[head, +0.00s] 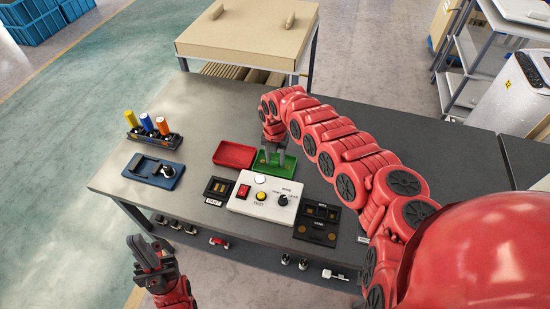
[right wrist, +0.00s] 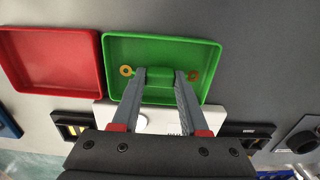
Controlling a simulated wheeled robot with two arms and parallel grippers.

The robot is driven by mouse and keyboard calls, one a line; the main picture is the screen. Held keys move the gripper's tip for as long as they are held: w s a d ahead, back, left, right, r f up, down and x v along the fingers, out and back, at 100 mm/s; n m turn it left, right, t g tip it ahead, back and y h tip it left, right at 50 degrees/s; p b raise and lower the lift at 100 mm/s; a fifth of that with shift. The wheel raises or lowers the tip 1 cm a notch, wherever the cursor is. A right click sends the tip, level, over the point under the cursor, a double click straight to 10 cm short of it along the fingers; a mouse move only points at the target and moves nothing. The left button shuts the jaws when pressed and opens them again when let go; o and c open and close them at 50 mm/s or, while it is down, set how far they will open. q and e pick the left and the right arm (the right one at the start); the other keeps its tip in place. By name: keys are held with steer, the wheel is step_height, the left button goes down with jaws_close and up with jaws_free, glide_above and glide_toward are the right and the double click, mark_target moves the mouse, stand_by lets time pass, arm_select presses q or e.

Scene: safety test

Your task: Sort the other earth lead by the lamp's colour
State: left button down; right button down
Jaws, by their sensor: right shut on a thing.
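The earth lead (right wrist: 160,76) is a short green piece with a brass ring at each end. My right gripper (right wrist: 160,78) is shut on its middle, over the green tray (right wrist: 212,62); I cannot tell whether the lead touches the tray floor. In the head view my right gripper (head: 272,152) reaches down into the green tray. The red tray (head: 234,153) beside it looks empty. The white tester (head: 262,210) stands in front, with a round white lamp (head: 259,179) that shows no clear colour. My left gripper (head: 148,250) is empty and looks open, off the table's front edge.
Black contact blocks stand left (head: 217,188) and right (head: 318,222) of the tester. A blue fixture (head: 150,171) and a rack of coloured handles (head: 153,138) stand at the left. A lower shelf (head: 255,250) holds small parts. The tabletop behind the rack is clear.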

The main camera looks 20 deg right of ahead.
steer(key=shift+f, duration=0.2)
steer(key=shift+c, duration=1.7)
jaws_free()
steer(key=shift+r+p, duration=2.35)
steer(key=shift+r, duration=1.2)
